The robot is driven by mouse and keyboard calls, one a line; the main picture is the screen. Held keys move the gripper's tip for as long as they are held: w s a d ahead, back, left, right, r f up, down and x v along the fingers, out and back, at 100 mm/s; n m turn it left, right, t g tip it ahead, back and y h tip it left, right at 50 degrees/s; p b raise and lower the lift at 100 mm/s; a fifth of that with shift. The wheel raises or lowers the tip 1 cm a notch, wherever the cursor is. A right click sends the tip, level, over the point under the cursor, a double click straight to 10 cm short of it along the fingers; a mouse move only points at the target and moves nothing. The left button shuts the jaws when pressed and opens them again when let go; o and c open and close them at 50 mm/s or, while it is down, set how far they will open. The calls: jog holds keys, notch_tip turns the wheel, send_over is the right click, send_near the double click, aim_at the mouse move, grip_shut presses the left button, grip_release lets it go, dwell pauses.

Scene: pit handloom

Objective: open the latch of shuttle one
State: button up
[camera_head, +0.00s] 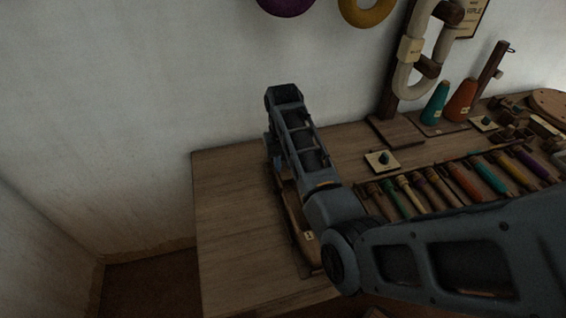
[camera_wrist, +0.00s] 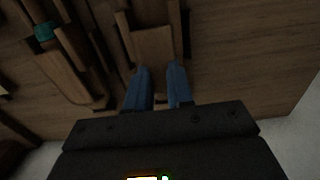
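A long brown wooden shuttle (camera_head: 297,222) lies on the table under my arm in the head view. A small pale label shows near its front end, and my arm hides much of it. In the wrist view, a wooden piece with a flat block (camera_wrist: 153,48) lies just beyond my fingertips. I cannot tell which part is the latch. My gripper (camera_wrist: 160,68) points down at this wood, its two blue fingers apart with a narrow gap. Nothing is clearly held between them, and I cannot tell whether they touch the wood.
Several coloured bobbins (camera_head: 468,182) lie in a row to the right. The left of the table (camera_head: 235,225) is bare, ending near the wall.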

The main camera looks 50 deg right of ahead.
grip_shut()
jog(key=shift+r+p, duration=0.1)
jog(key=shift+p, duration=0.3)
jog(key=shift+r+n+p, duration=0.15)
jog(key=shift+n+p, duration=0.9)
jog(key=shift+n, duration=0.05)
jog(key=n+p, duration=0.4)
jog(key=n, duration=0.1)
jog(key=shift+d, duration=0.2)
jog(key=n+p, duration=0.2)
jog(key=n, duration=0.3)
jog(key=shift+d+n, duration=0.1)
jog(key=shift+n, duration=0.3)
jog(key=n, duration=0.1)
jog(key=n+p, duration=0.1)
jog(key=n, duration=0.2)
jog(key=shift+w+f+n, duration=0.1)
jog(key=shift+f+n, duration=0.15)
jog(key=shift+n, duration=0.15)
jog(key=shift+p, duration=0.3)
